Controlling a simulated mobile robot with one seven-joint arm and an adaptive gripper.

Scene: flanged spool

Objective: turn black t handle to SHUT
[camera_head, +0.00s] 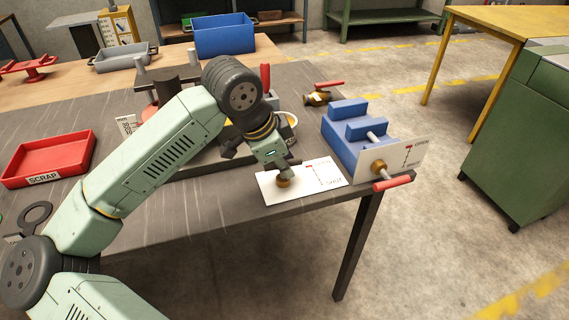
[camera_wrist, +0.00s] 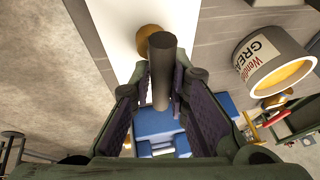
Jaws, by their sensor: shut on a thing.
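In the head view a white plate (camera_head: 304,178) with OPEN and SHUT lettering stands at the table's front edge, with a brass hub (camera_head: 283,182) near its lower left. My gripper (camera_head: 276,164) reaches down at this hub and hides the black handle there. In the wrist view the black handle (camera_wrist: 162,70) is a dark round bar between the two fingers of my gripper (camera_wrist: 161,90), which are shut on it. The brass hub (camera_wrist: 149,38) and white plate (camera_wrist: 112,28) show behind it. The handle's angle against the marks cannot be told.
Right of the plate, a blue block (camera_head: 341,145) carries another OPEN/SHUT plate (camera_head: 408,161) with a red-handled lever (camera_head: 392,183). A grease tin (camera_wrist: 270,62) stands close to my gripper. A red SCRAP tray (camera_head: 48,160) lies left. Floor beyond the table's front edge is clear.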

